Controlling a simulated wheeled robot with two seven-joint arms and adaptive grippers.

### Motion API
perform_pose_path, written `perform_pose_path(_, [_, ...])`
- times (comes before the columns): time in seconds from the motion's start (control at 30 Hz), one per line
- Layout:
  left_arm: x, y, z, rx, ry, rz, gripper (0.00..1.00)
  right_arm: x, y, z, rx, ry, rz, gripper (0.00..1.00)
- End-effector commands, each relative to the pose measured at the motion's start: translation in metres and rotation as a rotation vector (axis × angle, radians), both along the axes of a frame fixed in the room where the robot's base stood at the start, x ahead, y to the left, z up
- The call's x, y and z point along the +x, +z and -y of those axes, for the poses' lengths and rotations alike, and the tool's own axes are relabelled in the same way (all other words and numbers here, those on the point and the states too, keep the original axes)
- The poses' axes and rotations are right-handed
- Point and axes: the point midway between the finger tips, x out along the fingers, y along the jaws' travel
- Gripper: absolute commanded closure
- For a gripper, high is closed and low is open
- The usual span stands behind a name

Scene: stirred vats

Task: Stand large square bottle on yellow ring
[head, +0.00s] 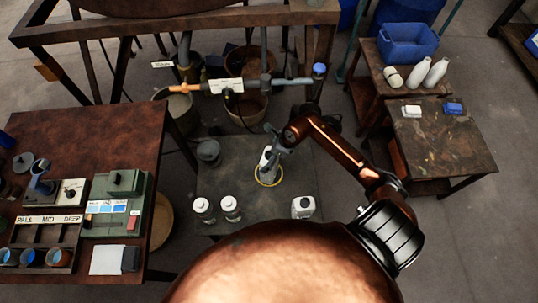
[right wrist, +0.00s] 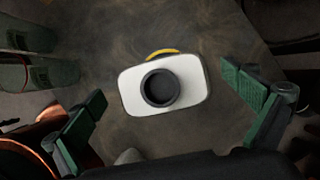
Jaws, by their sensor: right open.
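A white square bottle (head: 267,160) with a wide dark cap stands upright on the yellow ring (head: 268,184) on the low dark table. In the right wrist view the bottle (right wrist: 190,98) shows from above, and only a short arc of the yellow ring (right wrist: 163,53) shows past one long side. My right gripper (head: 273,143) is above the bottle. In the wrist view the right gripper (right wrist: 163,87) is open, with one finger well to each side of the bottle and touching neither side. My left gripper is not in view.
Two round white bottles (head: 231,208) and another square white bottle (head: 303,207) stand near the low table's front edge. A grey pot (head: 208,152) stands at its left. A rust-brown bench (head: 70,135) with trays is left; a side table (head: 445,145) is right.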

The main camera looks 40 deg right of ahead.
Motion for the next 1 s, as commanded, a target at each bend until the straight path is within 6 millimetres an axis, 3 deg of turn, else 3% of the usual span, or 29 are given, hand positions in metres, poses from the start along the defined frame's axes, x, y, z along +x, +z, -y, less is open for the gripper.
perform_pose_path(0.17, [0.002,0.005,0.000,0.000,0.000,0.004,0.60,-0.004,0.017,0.005,-0.004,0.002,0.004,0.00])
perform_pose_path(0.6, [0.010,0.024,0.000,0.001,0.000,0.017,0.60,-0.031,0.096,0.023,-0.003,0.003,0.003,0.00])
perform_pose_path(0.8, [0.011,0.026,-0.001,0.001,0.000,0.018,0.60,-0.037,0.111,0.027,-0.001,0.001,0.001,0.00])
perform_pose_path(1.0, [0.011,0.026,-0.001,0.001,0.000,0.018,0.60,-0.037,0.112,0.027,0.000,0.000,0.000,0.00])
